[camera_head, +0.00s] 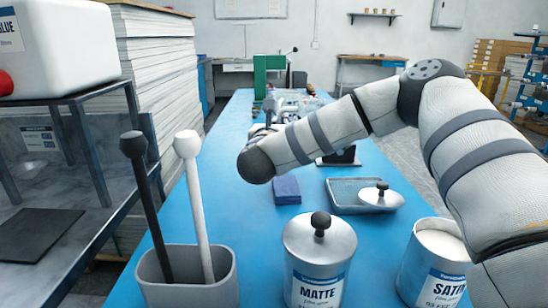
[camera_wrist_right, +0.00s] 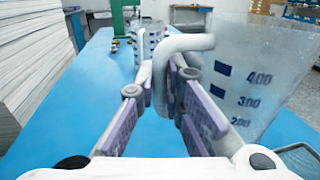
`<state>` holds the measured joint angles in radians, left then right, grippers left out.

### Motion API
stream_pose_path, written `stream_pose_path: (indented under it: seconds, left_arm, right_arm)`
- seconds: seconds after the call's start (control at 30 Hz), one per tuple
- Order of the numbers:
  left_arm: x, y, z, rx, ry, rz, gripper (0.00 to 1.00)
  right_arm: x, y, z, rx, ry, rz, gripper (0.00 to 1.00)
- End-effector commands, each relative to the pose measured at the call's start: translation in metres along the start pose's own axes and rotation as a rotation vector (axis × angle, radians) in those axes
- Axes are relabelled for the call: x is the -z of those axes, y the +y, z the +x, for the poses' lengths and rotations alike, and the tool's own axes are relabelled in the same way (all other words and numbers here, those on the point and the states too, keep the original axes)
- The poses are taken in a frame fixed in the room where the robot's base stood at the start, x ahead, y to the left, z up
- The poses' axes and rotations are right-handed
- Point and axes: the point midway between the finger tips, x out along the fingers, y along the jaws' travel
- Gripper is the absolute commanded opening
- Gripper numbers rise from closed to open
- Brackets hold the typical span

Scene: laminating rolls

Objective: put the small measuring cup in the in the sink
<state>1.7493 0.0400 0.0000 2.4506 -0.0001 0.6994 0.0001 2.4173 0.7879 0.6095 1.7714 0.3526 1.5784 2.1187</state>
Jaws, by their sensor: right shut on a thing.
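My right gripper (camera_wrist_right: 168,85) is shut on the grey handle (camera_wrist_right: 186,42) of a clear measuring cup (camera_wrist_right: 232,85), as the right wrist view shows. The cup is to the right of the fingers, with dark marks reading 400, 300 and 200. A second clear cup (camera_wrist_right: 152,36) with dark marks stands farther back on the blue table, partly behind the handle. In the head view my right arm reaches across the table and its wrist hides most of the gripper and cup. I cannot make out a sink. My left gripper is not in view.
The blue table (camera_head: 250,215) carries a MATTE can (camera_head: 318,265), a SATIN can (camera_head: 432,265), a grey bin (camera_head: 190,285) with two sticks, a dark blue block (camera_head: 286,190) and a tray (camera_head: 343,198) with a lid. A green device (camera_head: 262,75) stands farther back.

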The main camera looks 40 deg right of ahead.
Motion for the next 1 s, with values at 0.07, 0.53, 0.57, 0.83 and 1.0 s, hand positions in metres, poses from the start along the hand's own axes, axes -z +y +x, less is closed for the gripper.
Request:
stream_pose_path:
  seconds: [0.07, 0.53, 0.57, 0.83, 1.0]
  left_arm:
    - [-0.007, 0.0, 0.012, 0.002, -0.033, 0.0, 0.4]
    - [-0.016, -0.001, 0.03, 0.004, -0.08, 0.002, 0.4]
    - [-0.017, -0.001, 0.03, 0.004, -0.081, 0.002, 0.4]
    - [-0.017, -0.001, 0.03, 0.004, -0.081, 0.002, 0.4]
    - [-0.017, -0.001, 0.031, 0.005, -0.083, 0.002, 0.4]
  right_arm:
    - [0.028, 0.009, 0.02, 0.001, 0.007, -0.015, 0.0]
    - [0.092, 0.022, 0.055, -0.001, 0.003, -0.007, 0.0]
    - [0.096, 0.022, 0.055, -0.001, 0.002, -0.005, 0.0]
    - [0.096, 0.021, 0.054, 0.0, 0.0, 0.0, 0.0]
    - [0.099, 0.021, 0.054, 0.0, 0.001, 0.0, 0.27]
